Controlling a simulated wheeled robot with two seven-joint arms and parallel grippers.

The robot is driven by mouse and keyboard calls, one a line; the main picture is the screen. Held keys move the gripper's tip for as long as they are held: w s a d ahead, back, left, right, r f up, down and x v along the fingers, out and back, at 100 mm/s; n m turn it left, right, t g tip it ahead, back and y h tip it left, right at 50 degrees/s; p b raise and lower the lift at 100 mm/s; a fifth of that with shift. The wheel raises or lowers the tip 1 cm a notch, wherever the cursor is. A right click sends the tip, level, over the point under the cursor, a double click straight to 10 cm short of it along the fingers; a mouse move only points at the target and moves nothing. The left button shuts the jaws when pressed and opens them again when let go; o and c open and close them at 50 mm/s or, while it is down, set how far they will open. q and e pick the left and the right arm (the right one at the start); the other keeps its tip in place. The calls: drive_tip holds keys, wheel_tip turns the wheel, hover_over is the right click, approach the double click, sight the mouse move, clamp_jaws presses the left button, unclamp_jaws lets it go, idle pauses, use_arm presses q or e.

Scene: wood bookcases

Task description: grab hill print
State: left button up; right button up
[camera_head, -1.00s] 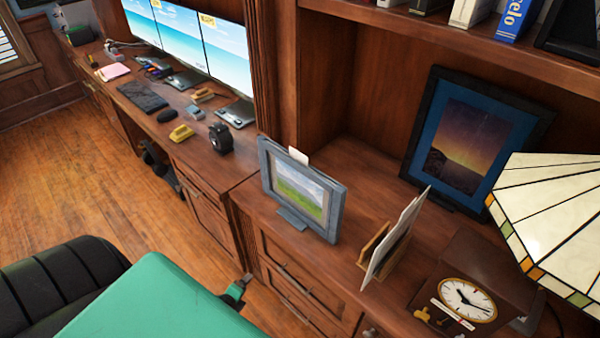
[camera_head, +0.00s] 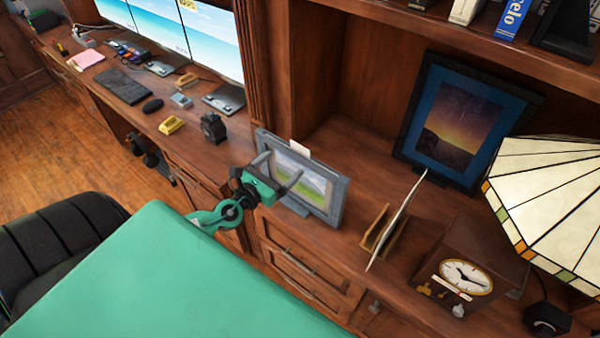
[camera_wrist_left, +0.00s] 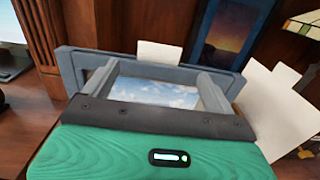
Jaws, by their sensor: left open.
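The hill print is a small picture of green hills under a cloudy sky in a blue-grey frame (camera_head: 334,204). It stands upright on the wooden counter. My left gripper (camera_head: 280,172) is open in front of the frame, with its fingers pointing at the picture. In the left wrist view the two fingers (camera_wrist_left: 158,80) reach toward the frame (camera_wrist_left: 160,58), and its upper edge runs behind them. I cannot tell whether they touch it. The lower part of the print is hidden by my gripper there. My right gripper is not in view.
A letter holder with papers (camera_head: 382,232) stands right of the frame, then a wooden clock (camera_head: 462,268) and a stained-glass lamp (camera_head: 545,190). A dark-framed sunset picture (camera_head: 462,125) stands behind. A black tape dispenser (camera_head: 213,127) is to the left.

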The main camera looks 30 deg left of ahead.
sight(299, 148)
use_arm(q)
drive_tip(key=w+p, duration=0.1)
drive_tip(key=w, duration=0.3)
drive_tip(key=shift+w+d, duration=0.2)
drive_tip(key=shift+w, duration=0.3)
drive_tip(key=shift+w+p, duration=0.45)
drive_tip(key=shift+w, duration=0.05)
drive_tip(key=w+p, duration=0.1)
drive_tip(key=w, duration=0.3)
drive_tip(key=shift+w+d, duration=0.2)
drive_tip(key=c, duration=1.3)
